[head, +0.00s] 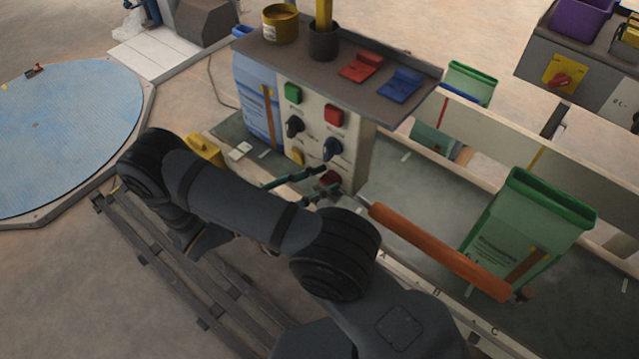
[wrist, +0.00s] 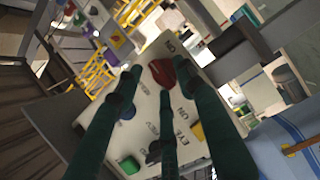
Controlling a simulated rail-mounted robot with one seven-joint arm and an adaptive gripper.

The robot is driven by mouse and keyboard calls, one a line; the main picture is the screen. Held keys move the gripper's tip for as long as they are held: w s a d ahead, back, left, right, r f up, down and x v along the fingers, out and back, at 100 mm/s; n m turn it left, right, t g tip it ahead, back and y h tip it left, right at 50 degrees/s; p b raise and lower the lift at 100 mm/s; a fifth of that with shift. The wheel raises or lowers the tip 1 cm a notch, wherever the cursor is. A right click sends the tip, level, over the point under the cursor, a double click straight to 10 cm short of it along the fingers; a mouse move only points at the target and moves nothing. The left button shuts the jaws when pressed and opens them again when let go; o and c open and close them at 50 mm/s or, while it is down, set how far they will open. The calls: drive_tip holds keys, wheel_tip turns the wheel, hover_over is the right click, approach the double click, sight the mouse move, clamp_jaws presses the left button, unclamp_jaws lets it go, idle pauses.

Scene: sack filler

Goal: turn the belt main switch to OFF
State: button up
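The control panel (head: 312,128) faces my arm in the head view. It carries a red knob (head: 329,178) low on its right side; this knob also shows in the wrist view (wrist: 162,73). Which control is the belt main switch cannot be read from the labels. My gripper (head: 322,181) has dark green fingers, spread open around the front of the red knob. In the wrist view my gripper (wrist: 168,78) shows the knob between the fingertips. Contact and the knob's exact setting cannot be told.
A yellow plate with red switch (head: 562,76) is far right.

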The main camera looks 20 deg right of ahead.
drive_tip(key=shift+c, duration=1.2)
clamp_jaws()
drive_tip(key=shift+n, duration=0.3)
drive_tip(key=n+b, duration=0.1)
drive_tip(key=n+h, duration=0.1)
drive_tip(key=n, duration=0.1)
drive_tip(key=shift+f+n+t+b, duration=0.3)
drive_tip(key=shift+t+b, duration=0.1)
drive_tip(key=n, duration=0.2)
drive_tip(key=n+t+h+b, duration=0.1)
drive_tip(key=n, duration=0.1)
drive_tip(key=n+t+b, duration=0.1)
drive_tip(key=n, duration=0.1)
drive_tip(key=shift+f+h, duration=0.25)
drive_tip(key=shift+h, duration=0.05)
drive_tip(key=shift+s+f+n+t+y+b, duration=0.1)
drive_tip(key=shift+n+t+y+b, duration=0.15)
drive_tip(key=shift+n+t, duration=1.25)
drive_tip(key=shift+s+f+n+t+y+b, duration=0.1)
drive_tip(key=shift+n+t+y+b, duration=0.25)
drive_tip(key=shift+n, duration=2.2)
drive_tip(key=shift+n+t+y+b, duration=0.1)
drive_tip(key=shift+n+t+b, duration=0.1)
drive_tip(key=shift+n+t, duration=1.35)
drive_tip(key=shift+d+n+g, duration=0.1)
drive_tip(key=shift+n+g, duration=0.2)
drive_tip(key=shift+n, duration=0.4)
